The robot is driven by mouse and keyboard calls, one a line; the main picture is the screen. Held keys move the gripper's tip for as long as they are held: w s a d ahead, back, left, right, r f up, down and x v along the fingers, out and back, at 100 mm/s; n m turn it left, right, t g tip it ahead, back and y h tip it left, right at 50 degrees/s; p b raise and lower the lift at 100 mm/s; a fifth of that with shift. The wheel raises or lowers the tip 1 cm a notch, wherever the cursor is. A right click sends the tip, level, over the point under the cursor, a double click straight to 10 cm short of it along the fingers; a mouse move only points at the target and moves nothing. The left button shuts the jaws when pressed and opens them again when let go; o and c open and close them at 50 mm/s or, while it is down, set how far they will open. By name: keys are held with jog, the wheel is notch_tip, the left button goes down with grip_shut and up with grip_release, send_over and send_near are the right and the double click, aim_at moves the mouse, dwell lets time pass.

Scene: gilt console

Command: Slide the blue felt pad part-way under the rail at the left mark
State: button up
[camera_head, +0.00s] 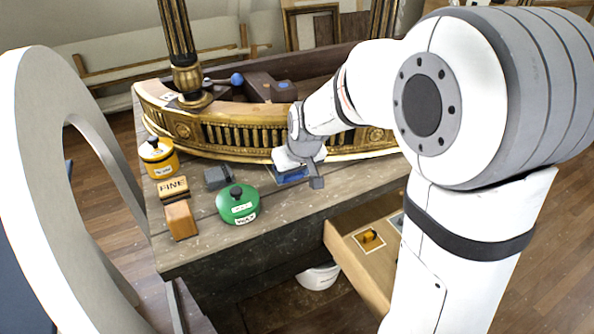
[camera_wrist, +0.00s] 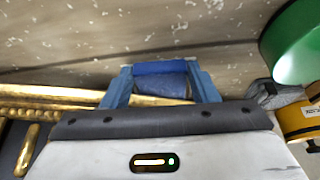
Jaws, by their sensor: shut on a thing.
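The blue felt pad (camera_head: 291,177) shows partly below my gripper (camera_head: 298,168) on the worktop, just in front of the gilt rail (camera_head: 235,136). In the wrist view the blue pad (camera_wrist: 162,69) lies between the two fingertips of my gripper (camera_wrist: 160,82), which is shut on it. The gilt rail's edge (camera_wrist: 45,92) also shows there at the left. My gripper hides part of the pad, and I cannot tell whether any of it is under the rail. A small pale tag (camera_head: 169,97) sits on the rail's left end; I cannot tell whether it is the left mark.
A green round tin (camera_head: 238,204), a grey block (camera_head: 216,178), a yellow tin (camera_head: 158,160), a block marked "FINE" (camera_head: 173,189) and a wooden block (camera_head: 181,221) stand left of my gripper. An open drawer (camera_head: 350,240) juts out below. The worktop's front strip (camera_head: 290,207) is clear.

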jog(key=shift+w+a, duration=0.1)
jog(key=shift+w, duration=0.05)
jog(key=shift+w+a, duration=0.15)
jog(key=shift+w, duration=0.45)
jog(key=o, duration=1)
jog(key=shift+o, duration=0.2)
jog(key=shift+r, duration=0.1)
jog(key=shift+r, duration=0.25)
jog(key=a+v, duration=0.1)
jog(key=v, duration=0.6)
jog(key=shift+s+d, duration=0.2)
jog(key=shift+d, duration=0.25)
